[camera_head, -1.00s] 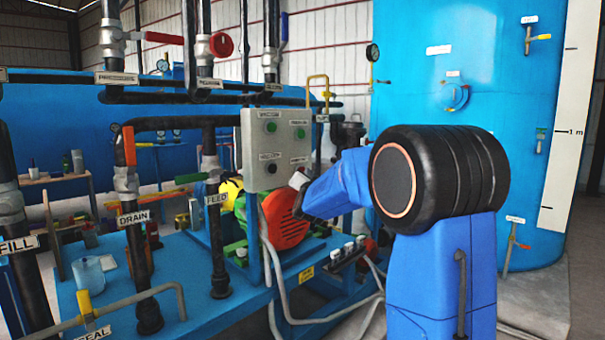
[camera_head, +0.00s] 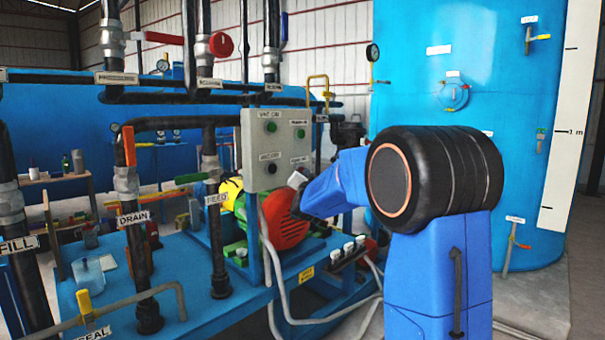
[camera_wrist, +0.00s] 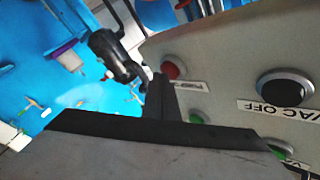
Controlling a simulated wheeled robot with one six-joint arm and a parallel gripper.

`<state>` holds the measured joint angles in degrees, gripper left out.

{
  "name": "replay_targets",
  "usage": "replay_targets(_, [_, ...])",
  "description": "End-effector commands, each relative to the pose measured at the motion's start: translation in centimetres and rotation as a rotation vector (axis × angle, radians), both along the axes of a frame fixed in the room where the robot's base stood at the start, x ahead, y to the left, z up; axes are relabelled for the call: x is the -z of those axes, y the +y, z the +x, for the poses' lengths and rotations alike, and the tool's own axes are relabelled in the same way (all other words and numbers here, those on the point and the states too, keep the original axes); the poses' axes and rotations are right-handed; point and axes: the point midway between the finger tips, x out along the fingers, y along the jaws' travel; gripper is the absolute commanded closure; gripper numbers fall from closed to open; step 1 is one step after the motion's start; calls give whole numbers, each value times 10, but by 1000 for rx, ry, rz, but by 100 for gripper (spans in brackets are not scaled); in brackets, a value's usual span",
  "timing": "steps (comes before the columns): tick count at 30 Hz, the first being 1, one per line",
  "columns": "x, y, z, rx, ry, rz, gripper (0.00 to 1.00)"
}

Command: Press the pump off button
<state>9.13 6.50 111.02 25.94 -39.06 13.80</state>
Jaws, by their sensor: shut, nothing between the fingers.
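The grey control panel (camera_head: 249,142) carries round buttons with white labels. In the wrist view the red button (camera_wrist: 173,67) has a partly covered label beside it that seems to read PUMP OFF. My gripper (camera_wrist: 160,82) is shut and empty. Its dark fingertips appear just left of the red button in the picture; I cannot tell whether they touch the panel. In the head view the arm's end is in front of the panel's lower right, and the red button is hidden there.
A black VAC OFF button (camera_wrist: 285,87) sits to the right of the red one, with green buttons (camera_wrist: 279,149) below. An orange-red motor (camera_head: 287,218) and pipes stand under the panel. A blue tank (camera_head: 470,90) stands behind my arm.

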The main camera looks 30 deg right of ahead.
Motion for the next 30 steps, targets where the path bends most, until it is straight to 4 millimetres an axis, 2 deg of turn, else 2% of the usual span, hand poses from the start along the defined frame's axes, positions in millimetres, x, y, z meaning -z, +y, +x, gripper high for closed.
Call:
replay_targets(22, [0, 2, 4, 0, 0, 0, 100])
replay_targets(30, [0, -1, -4, 0, 0, -1, 100])
